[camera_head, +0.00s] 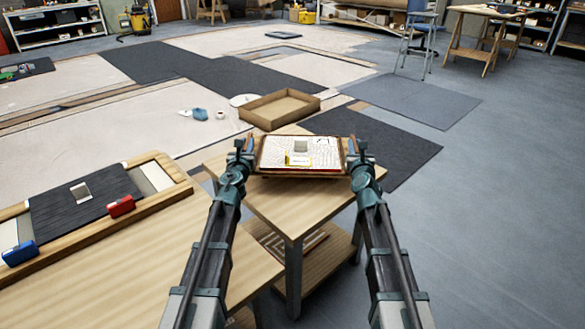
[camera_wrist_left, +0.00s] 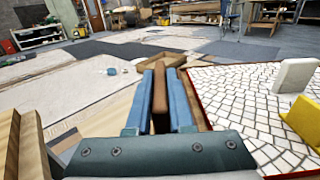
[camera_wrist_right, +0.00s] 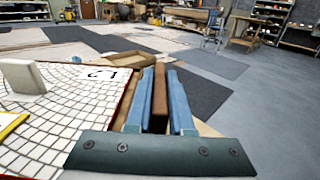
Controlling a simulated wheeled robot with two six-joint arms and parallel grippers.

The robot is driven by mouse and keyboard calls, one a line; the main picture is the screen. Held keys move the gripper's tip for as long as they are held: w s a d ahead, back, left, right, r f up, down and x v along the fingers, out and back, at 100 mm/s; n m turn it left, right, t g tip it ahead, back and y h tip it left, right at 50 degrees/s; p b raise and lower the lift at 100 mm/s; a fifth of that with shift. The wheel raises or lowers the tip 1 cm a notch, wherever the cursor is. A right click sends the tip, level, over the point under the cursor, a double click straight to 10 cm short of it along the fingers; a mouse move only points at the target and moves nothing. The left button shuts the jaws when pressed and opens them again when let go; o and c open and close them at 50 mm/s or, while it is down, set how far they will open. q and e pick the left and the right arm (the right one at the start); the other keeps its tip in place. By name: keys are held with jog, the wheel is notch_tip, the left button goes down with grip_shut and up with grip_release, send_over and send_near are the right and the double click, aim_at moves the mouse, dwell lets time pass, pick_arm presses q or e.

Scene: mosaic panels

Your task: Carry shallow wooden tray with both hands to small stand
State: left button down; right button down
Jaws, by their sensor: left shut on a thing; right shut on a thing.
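The shallow wooden tray (camera_head: 300,173) is level between my two grippers, over the small wooden stand (camera_head: 272,205). I cannot tell whether it touches the stand's top. It carries a pale mosaic panel (camera_head: 275,148) with a grey block (camera_head: 300,147), a yellow piece (camera_head: 298,160) and a white numbered card (camera_wrist_right: 103,74). My left gripper (camera_head: 246,150) is shut on the tray's left side, with a brown strip between its blue fingers. My right gripper (camera_head: 355,150) is shut on the right side in the same way.
An open wooden box (camera_head: 280,125) lies behind the stand. The stand has a lower shelf (camera_head: 315,280).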

pick_arm(q)
jog(key=shift+a+f, duration=0.1)
jog(key=shift+f, duration=0.05)
pick_arm(e)
jog(key=shift+d+f, duration=0.1)
